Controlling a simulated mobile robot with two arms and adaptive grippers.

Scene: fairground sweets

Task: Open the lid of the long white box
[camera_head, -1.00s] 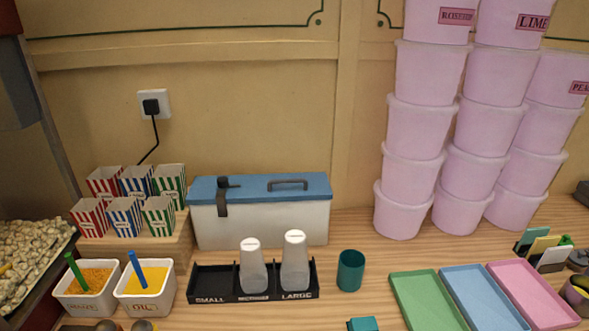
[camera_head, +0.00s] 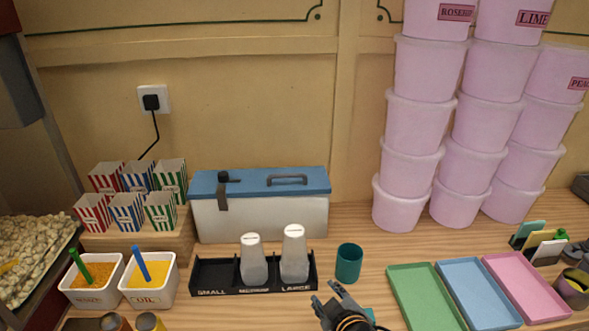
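The long white box (camera_head: 270,221) stands on the wooden counter against the back wall, left of centre. Its blue lid (camera_head: 240,184) is shut, with a dark handle (camera_head: 287,179) on top and a dark latch strap (camera_head: 222,192) over the front at the left. My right gripper (camera_head: 326,299) shows at the bottom edge, right of centre, in front of the black rack and well apart from the box. Its dark fingers are small, and I cannot tell whether they are open.
A black rack (camera_head: 215,274) with two white bottles (camera_head: 294,255) stands in front of the box. A teal cup (camera_head: 348,263) is right of it. Striped cartons (camera_head: 127,211) stand left, stacked pink tubs (camera_head: 413,124) right. Coloured trays (camera_head: 425,297) lie front right.

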